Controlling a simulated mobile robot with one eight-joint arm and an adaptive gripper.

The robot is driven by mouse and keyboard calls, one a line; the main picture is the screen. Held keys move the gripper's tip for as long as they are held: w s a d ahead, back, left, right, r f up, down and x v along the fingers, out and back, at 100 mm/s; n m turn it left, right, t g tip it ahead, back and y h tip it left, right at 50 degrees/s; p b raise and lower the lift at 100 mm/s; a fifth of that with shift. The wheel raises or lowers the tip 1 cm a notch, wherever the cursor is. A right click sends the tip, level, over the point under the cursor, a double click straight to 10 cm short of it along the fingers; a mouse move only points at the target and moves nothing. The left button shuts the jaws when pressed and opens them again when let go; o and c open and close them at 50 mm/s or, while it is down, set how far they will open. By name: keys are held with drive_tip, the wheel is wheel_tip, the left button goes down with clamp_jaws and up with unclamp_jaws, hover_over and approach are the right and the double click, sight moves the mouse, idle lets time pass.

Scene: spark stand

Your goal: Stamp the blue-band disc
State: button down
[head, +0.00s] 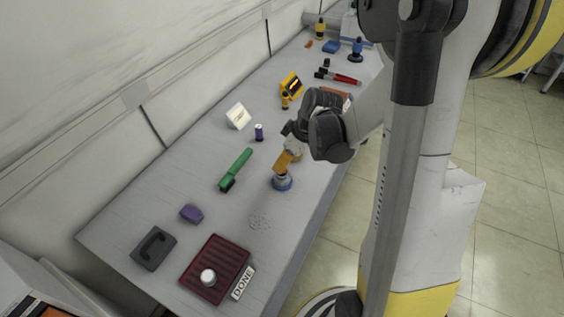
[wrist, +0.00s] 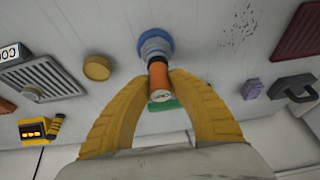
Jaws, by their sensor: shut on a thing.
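My gripper (head: 284,158) is shut on the orange handle (wrist: 158,78) of an upright tool, with its yellow fingers on both sides of the handle in the wrist view (wrist: 162,88). Below the handle is a grey-blue collar (wrist: 154,46) and a wider blue round base (wrist: 155,36), which also shows in the head view (head: 282,184) at the table surface. I cannot tell whether this blue base is part of the tool or a blue-band disc under it. A yellow disc (wrist: 97,68) lies on the table beside it, mostly hidden by my gripper in the head view.
A dark red ribbed tray (head: 226,255) holds a white round piece (head: 208,276), beside a DONE sign (head: 243,283). A green brush (head: 236,168), purple block (head: 191,213) and black handled block (head: 153,248) lie nearby. Speckles (head: 260,222) mark the table. Several items stand at the far end.

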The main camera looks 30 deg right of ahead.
wheel_tip(320, 180, up, 7)
drive_tip(key=p, duration=0.5)
idle(0.3)
